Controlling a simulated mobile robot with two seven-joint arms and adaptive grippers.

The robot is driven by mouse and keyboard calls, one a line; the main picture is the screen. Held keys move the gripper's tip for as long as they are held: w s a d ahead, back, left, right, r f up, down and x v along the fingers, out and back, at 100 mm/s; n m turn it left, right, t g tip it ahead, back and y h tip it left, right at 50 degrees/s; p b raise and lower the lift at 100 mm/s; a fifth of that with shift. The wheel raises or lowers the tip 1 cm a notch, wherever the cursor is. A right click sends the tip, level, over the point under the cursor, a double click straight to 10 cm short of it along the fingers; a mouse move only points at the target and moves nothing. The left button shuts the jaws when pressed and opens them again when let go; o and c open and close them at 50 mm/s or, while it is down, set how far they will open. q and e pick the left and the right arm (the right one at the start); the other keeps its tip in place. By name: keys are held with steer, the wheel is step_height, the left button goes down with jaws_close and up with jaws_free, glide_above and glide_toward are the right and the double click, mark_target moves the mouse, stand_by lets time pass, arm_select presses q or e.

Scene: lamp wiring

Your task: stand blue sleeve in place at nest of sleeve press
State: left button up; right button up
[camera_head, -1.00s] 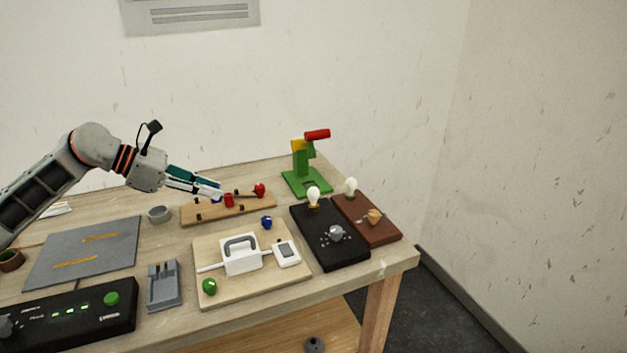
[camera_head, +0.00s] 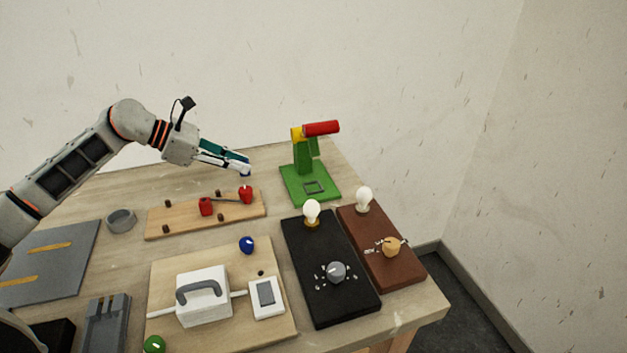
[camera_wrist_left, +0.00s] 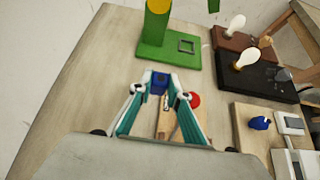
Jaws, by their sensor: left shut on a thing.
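My left gripper (camera_head: 243,170) is shut on the small blue sleeve (camera_wrist_left: 159,84), which shows between the fingertips in the left wrist view. In the head view the fingers nearly hide the sleeve. The green sleeve press (camera_head: 306,164), with a yellow part and red handle (camera_head: 321,128), stands at the back right of the table. Its nest, a small raised square frame (camera_head: 315,187), lies on the green base; it looks empty, also in the left wrist view (camera_wrist_left: 187,46). The gripper is left of the press, apart from it, above the table. My right gripper is not in view.
A wooden strip (camera_head: 180,218) with red pieces lies just below the gripper. Black (camera_head: 327,291) and brown (camera_head: 412,267) bulb boards lie in front of the press. A separate blue piece (camera_head: 246,245) sits on the pale board. Bare table separates gripper and press.

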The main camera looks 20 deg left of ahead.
arm_select(q)
steer(key=w+d+p, duration=0.1)
steer(key=d, duration=0.4)
steer(key=w+d, duration=0.1)
steer(key=d, duration=0.5)
steer(key=w+d+p, duration=0.1)
steer(key=d, duration=0.4)
steer(key=shift+w+d+r+p, duration=0.15)
steer(key=shift+w+d+p, duration=0.05)
steer(key=shift+p, duration=0.1)
steer(key=shift+d+f, duration=0.2)
steer(key=shift+f, duration=1.65)
steer(key=shift+f, duration=0.1)
steer(key=o, duration=0.9)
steer(key=shift+a+r, duration=0.1)
steer(key=shift+r, duration=0.1)
steer(key=v, duration=1.1)
steer(key=shift+s+a+r+b, duration=0.2)
steer(key=shift+a+b, duration=0.1)
steer(key=shift+b, duration=0.1)
